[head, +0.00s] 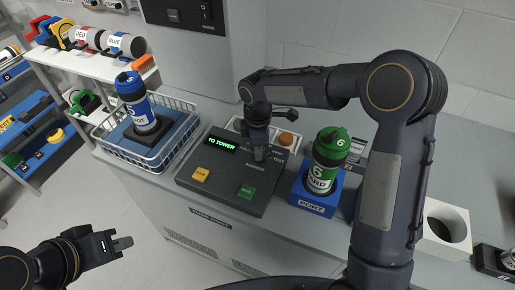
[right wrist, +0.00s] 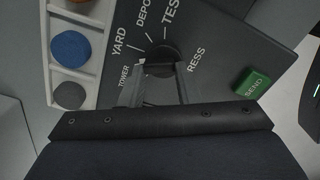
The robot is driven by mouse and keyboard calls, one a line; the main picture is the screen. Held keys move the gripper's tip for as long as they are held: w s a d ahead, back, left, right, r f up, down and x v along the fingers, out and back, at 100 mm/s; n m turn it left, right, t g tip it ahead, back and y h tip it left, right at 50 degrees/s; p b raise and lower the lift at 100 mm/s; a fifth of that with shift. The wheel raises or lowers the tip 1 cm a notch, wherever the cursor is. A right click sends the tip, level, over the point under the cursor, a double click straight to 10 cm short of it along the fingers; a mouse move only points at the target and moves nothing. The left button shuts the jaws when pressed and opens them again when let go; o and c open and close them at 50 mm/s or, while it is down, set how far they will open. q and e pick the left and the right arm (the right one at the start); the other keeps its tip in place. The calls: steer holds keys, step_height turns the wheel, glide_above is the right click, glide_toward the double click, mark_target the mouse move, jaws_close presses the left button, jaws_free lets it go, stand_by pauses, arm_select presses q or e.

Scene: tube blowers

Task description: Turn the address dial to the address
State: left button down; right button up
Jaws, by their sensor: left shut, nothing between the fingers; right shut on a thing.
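The address dial (right wrist: 162,54) is a dark round knob in the right wrist view, with TOWER, YARD, DEPOT and TEST printed around it. My right gripper (right wrist: 163,68) is shut on the dial's grip; its fingers hide part of it. The knob's exact pointing is hard to tell. In the head view, my right gripper (head: 260,152) reaches down onto the dark control panel (head: 225,190), hiding the dial. The panel's display (head: 222,144) reads TO TOWER in green. My left gripper (head: 122,243) is shut and empty, low at the left, away from the panel.
A yellow button (head: 201,174) and a green SEND button (head: 246,191) sit on the panel. A blue canister (head: 138,105) stands in a wire basket (head: 180,105) at left. A green canister (head: 325,165) stands on a blue PORT block (head: 315,200) at right.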

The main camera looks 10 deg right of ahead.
steer(key=m, duration=0.5)
steer(key=shift+w+d+b, duration=0.1)
steer(key=shift+d+b, duration=0.05)
steer(key=shift+b, duration=0.25)
stand_by(0.3)
steer(key=o, duration=1)
steer(key=shift+c, duration=0.2)
steer(key=shift+r, duration=0.15)
step_height(320, 180, up, 8)
steer(key=shift+f, duration=0.2)
